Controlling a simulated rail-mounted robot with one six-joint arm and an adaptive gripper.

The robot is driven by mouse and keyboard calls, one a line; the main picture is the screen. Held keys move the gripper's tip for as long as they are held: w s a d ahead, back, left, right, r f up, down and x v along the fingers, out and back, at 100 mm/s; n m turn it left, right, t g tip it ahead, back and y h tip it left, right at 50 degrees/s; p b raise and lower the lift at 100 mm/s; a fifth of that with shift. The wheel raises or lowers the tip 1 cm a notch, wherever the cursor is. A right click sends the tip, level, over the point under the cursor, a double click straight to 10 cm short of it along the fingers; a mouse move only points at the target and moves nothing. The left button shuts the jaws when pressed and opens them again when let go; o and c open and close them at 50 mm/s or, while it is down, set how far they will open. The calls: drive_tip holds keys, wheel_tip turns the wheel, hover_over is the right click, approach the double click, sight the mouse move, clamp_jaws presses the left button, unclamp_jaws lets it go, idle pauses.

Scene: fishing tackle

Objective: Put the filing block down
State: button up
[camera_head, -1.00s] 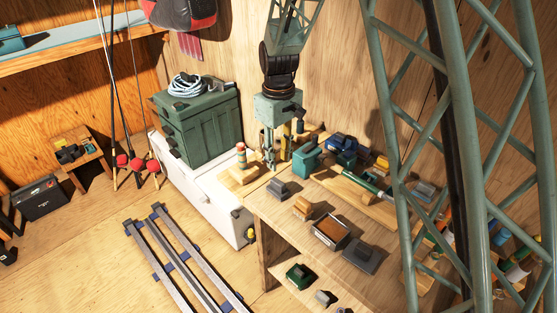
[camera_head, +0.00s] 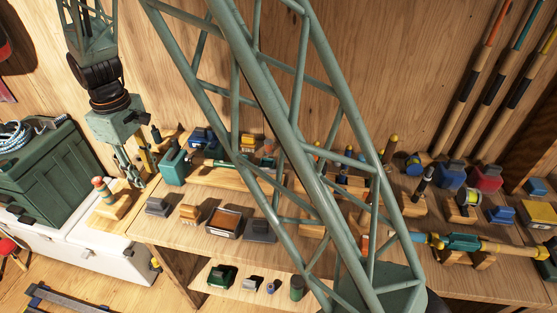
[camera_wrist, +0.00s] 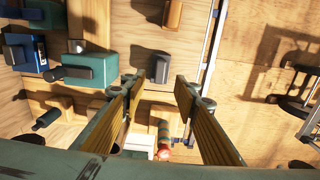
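My gripper (camera_head: 128,178) hangs over the left end of the workbench. In the wrist view my gripper (camera_wrist: 158,108) has its two fingers well apart, with nothing held between them. A wooden block with a red-and-green peg (camera_head: 104,192) stands just left of the fingertips; the same peg (camera_wrist: 163,138) shows beyond the finger gap. A grey block (camera_head: 157,206) and a tan block (camera_head: 189,214) sit along the bench's front edge. They also show in the wrist view, grey (camera_wrist: 161,68) and tan (camera_wrist: 172,14). I cannot tell which block is the filing block.
A teal block (camera_head: 173,168) stands close right of my gripper. An open box (camera_head: 224,222) and a dark grey block (camera_head: 260,230) lie farther right. A green crate (camera_head: 48,172) sits on a white chest (camera_head: 90,255) at left. Small gaps of bare bench show between items.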

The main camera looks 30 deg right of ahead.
drive_tip(key=s+d+r+m+t, duration=0.1)
drive_tip(key=s+d+r, duration=0.3)
drive_tip(key=s+r, duration=0.3)
drive_tip(key=s+d+r+m, duration=0.2)
drive_tip(key=s+d+r, duration=0.25)
drive_tip(key=r, duration=0.35)
drive_tip(key=s+d+r+m+t, duration=0.1)
drive_tip(key=s+d+r, duration=0.3)
drive_tip(key=s+r, duration=0.3)
drive_tip(key=s+d+r+m, duration=0.1)
drive_tip(key=s+d+r, duration=0.1)
drive_tip(key=s, duration=0.6)
drive_tip(key=s+d+r+m+t, duration=0.1)
drive_tip(key=s+d+m, duration=0.1)
drive_tip(key=s, duration=0.7)
drive_tip(key=s+d+r+m, duration=0.1)
drive_tip(key=s+d+r, duration=0.1)
drive_tip(key=s, duration=0.6)
drive_tip(key=shift+s+d+r+m+t, duration=0.3)
drive_tip(key=shift+d+t, duration=0.1)
drive_tip(key=shift+d, duration=0.2)
drive_tip(key=shift+w+f, duration=0.1)
drive_tip(key=shift+f+b, duration=0.9)
drive_tip(key=shift+b, duration=0.3)
drive_tip(key=shift+o, duration=0.6)
drive_tip(key=shift+f, duration=0.15)
